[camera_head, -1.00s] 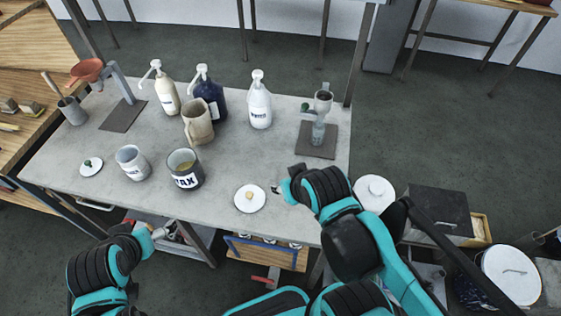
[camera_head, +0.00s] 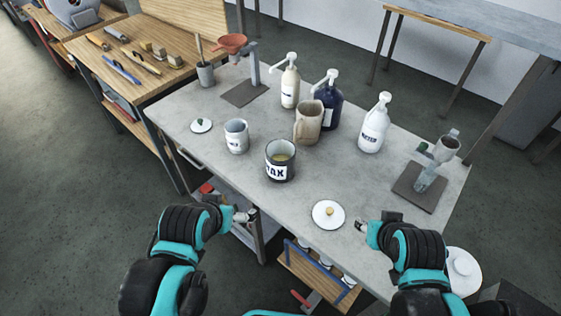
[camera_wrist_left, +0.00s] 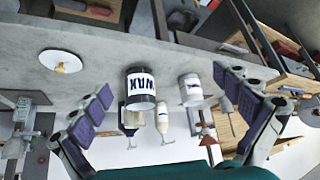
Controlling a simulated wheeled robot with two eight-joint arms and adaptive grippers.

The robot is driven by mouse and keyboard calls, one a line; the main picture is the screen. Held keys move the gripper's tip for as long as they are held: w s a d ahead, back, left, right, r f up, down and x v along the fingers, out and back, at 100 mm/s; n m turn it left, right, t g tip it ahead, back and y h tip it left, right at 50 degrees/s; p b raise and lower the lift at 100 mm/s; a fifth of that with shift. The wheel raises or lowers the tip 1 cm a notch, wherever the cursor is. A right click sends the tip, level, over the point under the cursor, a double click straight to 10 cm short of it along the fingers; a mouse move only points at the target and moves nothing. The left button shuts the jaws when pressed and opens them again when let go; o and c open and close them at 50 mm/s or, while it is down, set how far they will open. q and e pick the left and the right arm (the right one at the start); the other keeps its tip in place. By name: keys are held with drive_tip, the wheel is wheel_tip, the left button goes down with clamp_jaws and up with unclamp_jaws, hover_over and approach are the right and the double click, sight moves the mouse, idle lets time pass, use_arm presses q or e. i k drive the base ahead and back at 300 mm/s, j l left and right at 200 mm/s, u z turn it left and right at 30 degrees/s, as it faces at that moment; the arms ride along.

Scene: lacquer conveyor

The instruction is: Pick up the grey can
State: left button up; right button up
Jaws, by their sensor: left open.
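The grey can (camera_head: 236,136), with a dark-lettered white label, stands upright on the grey table, left of the larger dark WAX can (camera_head: 280,160). In the left wrist view the grey can (camera_wrist_left: 191,90) appears right of the WAX can (camera_wrist_left: 140,87). My left gripper (camera_head: 244,214) is at the table's front edge, apart from both cans. In the wrist view its fingers (camera_wrist_left: 164,84) are spread wide with nothing held between them. My right gripper (camera_head: 361,225) is near a white lid with a knob (camera_head: 328,213); its jaw opening is too small to make out.
A beige jug (camera_head: 308,122) and several pump bottles stand behind the cans. A small white lid (camera_head: 201,125) lies left of the grey can. A stand with an orange funnel (camera_head: 231,43) is at the back left. The table front between the grippers is mostly clear.

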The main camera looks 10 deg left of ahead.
sight(279, 153)
drive_tip(key=k, duration=0.5)
drive_tip(key=k+z, duration=0.15)
drive_tip(key=z, duration=1.55)
drive_tip(key=k+j+z, duration=0.1)
drive_tip(key=j, duration=0.35)
drive_tip(key=k+j+z, duration=0.1)
drive_tip(key=k+j, duration=0.2)
drive_tip(key=j, duration=0.15)
drive_tip(key=k+j+z, duration=0.1)
drive_tip(key=j, duration=0.3)
drive_tip(key=k+j+z, duration=0.1)
drive_tip(key=k+j, duration=0.25)
drive_tip(key=k+j+z, duration=0.1)
drive_tip(key=k+j, duration=0.15)
drive_tip(key=j, duration=0.15)
